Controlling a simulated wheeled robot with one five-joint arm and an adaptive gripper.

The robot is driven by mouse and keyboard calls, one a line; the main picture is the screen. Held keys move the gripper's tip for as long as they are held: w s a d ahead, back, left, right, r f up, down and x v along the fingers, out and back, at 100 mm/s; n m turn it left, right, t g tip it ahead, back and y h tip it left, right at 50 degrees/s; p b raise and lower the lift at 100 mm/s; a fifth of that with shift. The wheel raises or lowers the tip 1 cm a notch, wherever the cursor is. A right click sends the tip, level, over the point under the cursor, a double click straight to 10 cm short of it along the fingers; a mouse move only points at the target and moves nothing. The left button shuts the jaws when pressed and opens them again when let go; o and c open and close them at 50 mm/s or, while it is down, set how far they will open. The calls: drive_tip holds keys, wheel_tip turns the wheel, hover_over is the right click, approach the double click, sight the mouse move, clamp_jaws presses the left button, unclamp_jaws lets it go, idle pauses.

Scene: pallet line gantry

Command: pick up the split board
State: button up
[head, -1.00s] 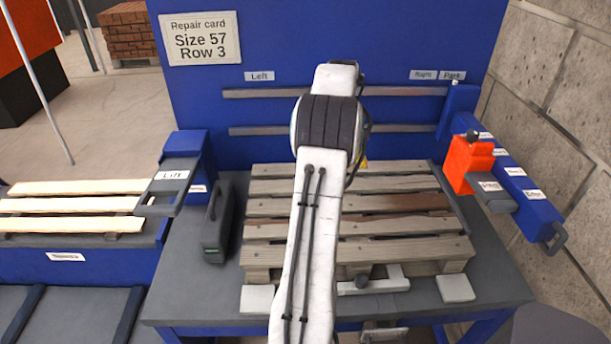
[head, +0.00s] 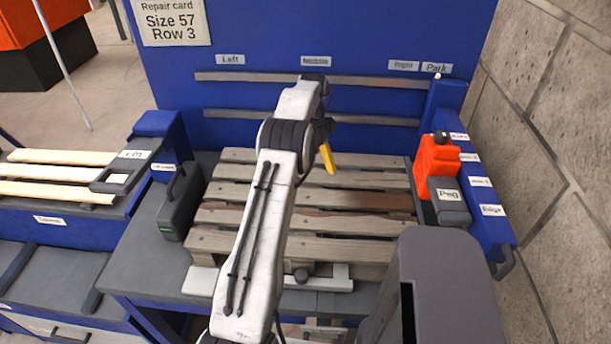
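A wooden pallet of several grey-brown boards lies on the grey bench. Its middle board (head: 370,200) is browner than the rest toward the right; I cannot clearly make out which board is split. The frontmost board (head: 345,247) is pale and weathered. My arm crosses in front of the pallet's left half and hides part of the boards. My gripper (head: 327,158) shows only as a yellow piece beside the arm's far end, over the back part of the pallet. Its fingertips are not clear, and I see nothing held.
A blue panel with slotted rails and a repair card (head: 172,20) reading "Size 57 Row 3" stands behind. An orange tool block (head: 436,165) stands right of the pallet, a dark case (head: 181,205) left. Pale new boards (head: 60,172) lie on the left rack.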

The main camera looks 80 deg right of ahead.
sight(310, 178)
drive_tip(key=f, duration=0.2)
drive_tip(key=f+p, duration=0.1)
drive_tip(key=f, duration=0.2)
drive_tip(key=shift+w+a+f, duration=0.15)
drive_tip(key=shift+w+f, duration=0.05)
drive_tip(key=shift+f, duration=0.1)
drive_tip(key=shift+a+f, duration=0.15)
drive_tip(key=shift+f, duration=0.05)
drive_tip(key=shift+f, duration=0.2)
drive_tip(key=c, duration=0.6)
drive_tip(key=shift+r, duration=0.1)
drive_tip(key=c, duration=0.5)
drive_tip(key=shift+d+r, duration=0.15)
drive_tip(key=shift+d, duration=0.05)
drive_tip(key=shift+c, duration=0.4)
drive_tip(key=shift+r, duration=0.15)
